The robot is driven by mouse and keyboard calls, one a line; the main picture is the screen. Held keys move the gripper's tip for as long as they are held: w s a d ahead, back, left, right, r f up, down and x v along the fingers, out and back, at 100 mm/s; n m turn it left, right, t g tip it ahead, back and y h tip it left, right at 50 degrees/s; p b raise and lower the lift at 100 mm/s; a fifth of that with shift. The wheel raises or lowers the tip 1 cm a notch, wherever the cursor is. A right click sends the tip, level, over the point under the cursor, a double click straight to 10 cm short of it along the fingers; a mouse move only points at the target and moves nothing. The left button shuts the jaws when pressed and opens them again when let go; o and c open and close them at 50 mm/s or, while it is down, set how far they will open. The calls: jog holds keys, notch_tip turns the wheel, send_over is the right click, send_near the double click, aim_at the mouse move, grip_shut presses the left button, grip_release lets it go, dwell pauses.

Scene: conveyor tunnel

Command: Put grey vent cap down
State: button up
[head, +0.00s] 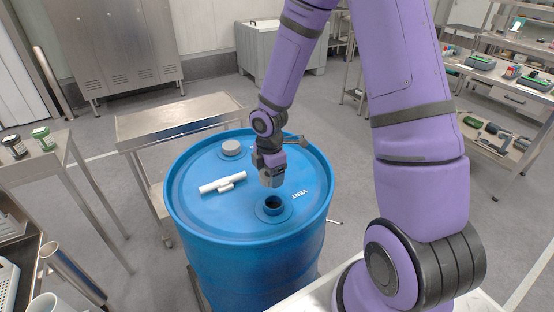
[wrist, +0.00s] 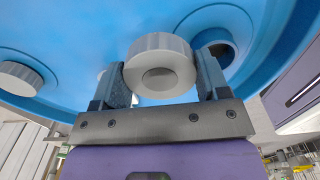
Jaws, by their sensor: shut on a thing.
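The grey vent cap (wrist: 160,52) is between the two fingers of my gripper (wrist: 162,76) in the wrist view, with a finger at each side of its ribbed rim. In the head view my gripper (head: 270,178) hangs above the blue drum (head: 245,240), just behind the open vent port (head: 273,204) marked VENT. The cap is mostly hidden by the fingers there. The port also shows in the wrist view (wrist: 218,48), right of the cap and apart from it.
A second grey cap (head: 231,147) sits on the drum's far side. A steel cart (head: 180,116) stands behind the drum, and a table with jars (head: 42,138) is at left.

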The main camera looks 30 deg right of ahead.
jog(key=w+d, duration=0.2)
jog(key=w, duration=0.1)
jog(key=w+d, duration=0.3)
jog(key=w+d+f, duration=0.1)
jog(key=w+d, duration=0.2)
jog(key=shift+d, duration=0.15)
jog(key=shift+d+f, duration=0.1)
jog(key=shift+f, duration=1.75)
jog(key=shift+f, duration=0.1)
jog(key=o, duration=1.1)
